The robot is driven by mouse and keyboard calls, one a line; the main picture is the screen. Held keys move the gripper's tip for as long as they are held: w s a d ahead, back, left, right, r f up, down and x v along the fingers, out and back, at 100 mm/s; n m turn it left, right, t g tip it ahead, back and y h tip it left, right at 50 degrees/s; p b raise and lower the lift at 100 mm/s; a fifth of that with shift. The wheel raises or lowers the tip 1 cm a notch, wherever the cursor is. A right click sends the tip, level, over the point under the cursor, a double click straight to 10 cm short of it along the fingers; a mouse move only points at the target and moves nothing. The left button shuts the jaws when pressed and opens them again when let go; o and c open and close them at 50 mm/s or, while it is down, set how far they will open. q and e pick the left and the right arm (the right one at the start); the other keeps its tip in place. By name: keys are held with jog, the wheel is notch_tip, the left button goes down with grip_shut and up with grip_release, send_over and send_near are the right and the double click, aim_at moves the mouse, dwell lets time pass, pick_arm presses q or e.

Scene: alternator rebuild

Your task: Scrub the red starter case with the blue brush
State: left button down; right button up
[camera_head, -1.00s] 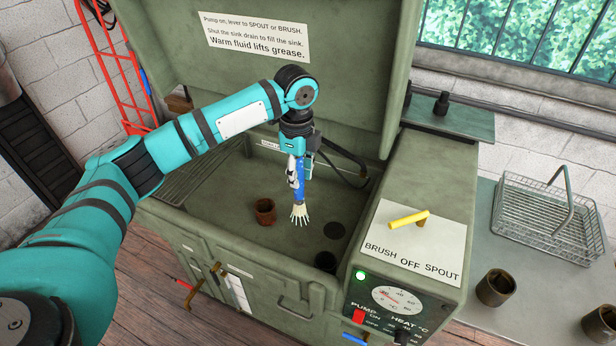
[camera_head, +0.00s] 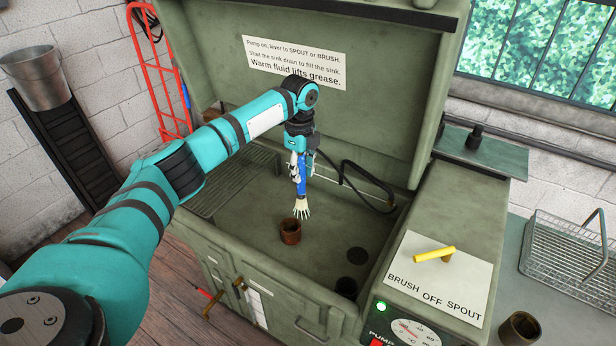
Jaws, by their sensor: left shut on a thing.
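The red starter case (camera_head: 290,232), a small reddish-brown cylinder with an open top, stands upright on the floor of the green wash sink (camera_head: 335,255). My left gripper (camera_head: 299,168) is shut on the blue brush (camera_head: 302,187), which hangs with its pale, splayed bristles pointing down. The bristles are just above and slightly right of the case in the picture; I cannot tell whether they touch it. My right gripper is not in view.
A black hose (camera_head: 368,180) curves along the sink's back right.

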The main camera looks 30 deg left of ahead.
pick_arm(q)
jog(key=shift+w+a, duration=0.3)
jog(key=shift+a, duration=0.2)
jog(key=shift+w+a, duration=0.25)
jog(key=shift+a, duration=0.2)
jog(key=shift+f, duration=0.1)
jog(key=shift+f, duration=0.9)
jog(key=shift+s, duration=0.1)
